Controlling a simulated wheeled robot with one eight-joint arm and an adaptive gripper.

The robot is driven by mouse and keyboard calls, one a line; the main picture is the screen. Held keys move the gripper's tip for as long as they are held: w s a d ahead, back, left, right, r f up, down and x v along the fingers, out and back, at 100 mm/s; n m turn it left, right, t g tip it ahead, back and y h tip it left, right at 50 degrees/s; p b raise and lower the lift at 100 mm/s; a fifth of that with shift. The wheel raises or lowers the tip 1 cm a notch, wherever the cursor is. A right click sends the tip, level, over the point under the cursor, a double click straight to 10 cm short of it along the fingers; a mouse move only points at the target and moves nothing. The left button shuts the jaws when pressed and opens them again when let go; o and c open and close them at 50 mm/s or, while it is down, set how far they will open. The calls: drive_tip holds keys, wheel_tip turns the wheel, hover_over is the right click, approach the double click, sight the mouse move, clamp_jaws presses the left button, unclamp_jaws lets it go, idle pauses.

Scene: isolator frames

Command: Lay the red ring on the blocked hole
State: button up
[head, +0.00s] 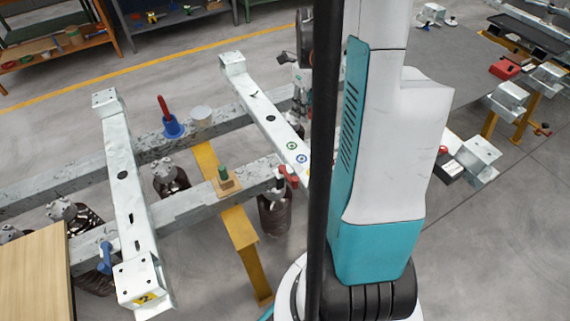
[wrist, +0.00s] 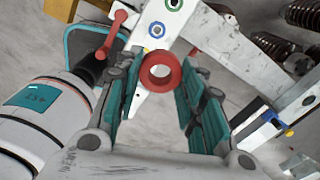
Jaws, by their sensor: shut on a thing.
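In the wrist view my gripper (wrist: 160,80) is shut on the red ring (wrist: 148,84), which sits at the fingertips with its opening facing the camera. A pale beam (wrist: 188,28) lies beyond the ring, with a green-rimmed hole (wrist: 174,4) and a blue-rimmed hole (wrist: 156,29) just past it. In the head view the same beam (head: 258,103) carries the green-rimmed hole (head: 291,145), the blue-rimmed hole (head: 302,158) and a plain dark hole (head: 271,118). I cannot tell which hole is blocked. My arm covers the near end of this beam.
A second pale beam (head: 120,160) with dark holes stands at left. Grey cross beams carry a red-handled tool in a blue holder (head: 172,125) and a green peg on a wooden block (head: 223,180). A red-handled clamp (head: 288,175) is near the blue-rimmed hole. Dark ribbed insulators (head: 272,215) hang below.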

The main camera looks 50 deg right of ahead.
sight(302, 159)
drive_tip(key=shift+a+m, duration=0.25)
drive_tip(key=shift+m, duration=0.05)
wheel_tip(302, 159, down, 20)
drive_tip(key=b, duration=0.7)
drive_tip(key=shift+a, duration=0.1)
drive_tip(key=o, duration=0.5)
drive_tip(key=shift+f, duration=0.1)
drive_tip(key=o, duration=0.4)
drive_tip(key=shift+c, duration=0.2)
wheel_tip(302, 159, up, 12)
drive_tip(key=p, duration=0.4)
drive_tip(key=shift+r+p, duration=0.2)
drive_tip(key=shift+p, duration=0.2)
